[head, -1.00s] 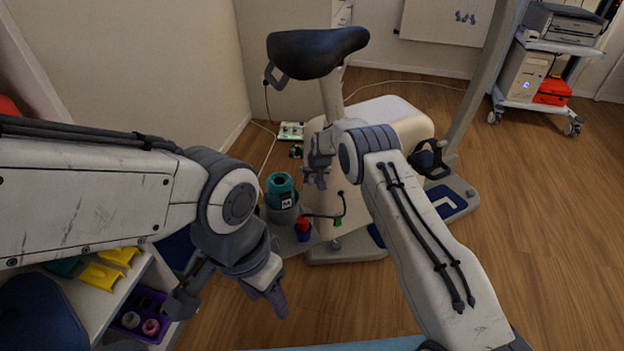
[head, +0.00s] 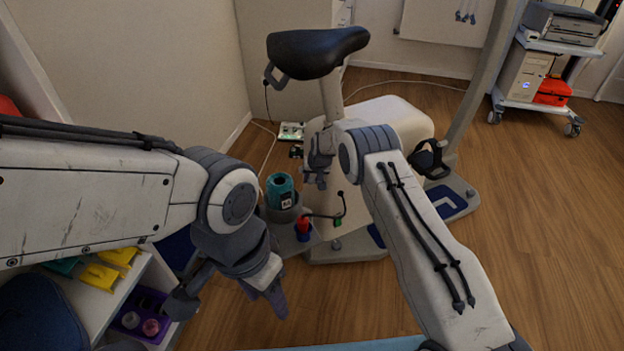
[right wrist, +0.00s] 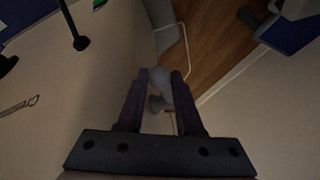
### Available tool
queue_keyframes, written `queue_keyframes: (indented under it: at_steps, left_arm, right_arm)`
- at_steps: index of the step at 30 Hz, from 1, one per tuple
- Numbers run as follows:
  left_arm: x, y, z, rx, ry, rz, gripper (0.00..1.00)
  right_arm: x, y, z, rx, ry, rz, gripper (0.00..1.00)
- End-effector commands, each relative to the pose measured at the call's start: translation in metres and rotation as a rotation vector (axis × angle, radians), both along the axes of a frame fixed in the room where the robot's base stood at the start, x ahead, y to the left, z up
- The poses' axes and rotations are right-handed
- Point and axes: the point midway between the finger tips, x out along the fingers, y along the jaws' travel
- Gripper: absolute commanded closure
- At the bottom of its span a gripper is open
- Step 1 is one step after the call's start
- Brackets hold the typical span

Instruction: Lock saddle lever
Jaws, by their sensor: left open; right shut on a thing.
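The black saddle (head: 315,52) sits on a pale post (head: 331,98) above the cream body (head: 385,115) of the exercise bike. My right gripper (head: 319,176) is low beside the bike body, below the saddle, partly hidden by its own arm. In the right wrist view its two fingers are closed around a grey rounded lever (right wrist: 160,78). The lever's lower part shows between the fingers; its mount is hard to make out in the dark. My left gripper (head: 230,298) is open and empty at the lower left, apart from the bike.
A teal bottle (head: 281,190) stands in a grey holder left of the bike, near a small red and blue item (head: 303,229). A shelf with yellow pieces (head: 100,277) and a purple bin (head: 148,304) is at lower left.

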Motion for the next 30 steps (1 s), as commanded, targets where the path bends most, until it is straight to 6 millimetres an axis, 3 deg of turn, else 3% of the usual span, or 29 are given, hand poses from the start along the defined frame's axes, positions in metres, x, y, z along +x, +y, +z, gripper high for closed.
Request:
queue_keyframes:
  at_steps: [18, 30]
  left_arm:
    - [0.000, 0.000, -0.007, 0.000, 0.000, 0.000, 0.45]
    - [0.000, 0.000, -0.079, 0.000, 0.000, 0.000, 0.45]
  right_arm:
    - [-0.002, 0.004, -0.007, 0.034, -0.043, 0.006, 1.00]
    - [0.002, 0.006, -0.020, 0.077, -0.176, 0.006, 1.00]
